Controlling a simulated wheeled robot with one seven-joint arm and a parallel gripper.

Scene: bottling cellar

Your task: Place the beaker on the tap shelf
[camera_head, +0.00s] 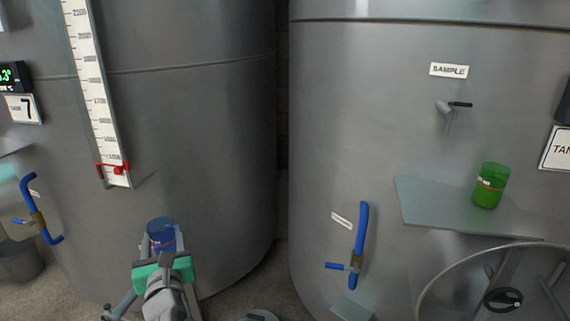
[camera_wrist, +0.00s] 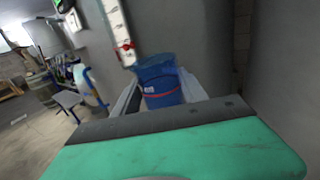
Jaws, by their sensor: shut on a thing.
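My gripper (camera_head: 162,249) is shut on a blue see-through beaker (camera_head: 161,232) in the head view, in front of the left tank. The wrist view shows the beaker (camera_wrist: 160,86) between the two fingers, with a red band around it and a small white label. The tap shelf (camera_head: 430,206) is a grey plate on the right tank, below a small sample tap (camera_head: 452,106) and a SAMPLE sign. My gripper is well to the left of the shelf and apart from it. A green beaker (camera_head: 490,186) stands upright on the shelf's right part.
The left part of the shelf is bare. A blue-handled valve (camera_head: 359,245) sticks out of the right tank, left of and below the shelf. A round hatch wheel (camera_head: 500,285) lies below the shelf. A white gauge scale (camera_head: 95,90) runs down the left tank.

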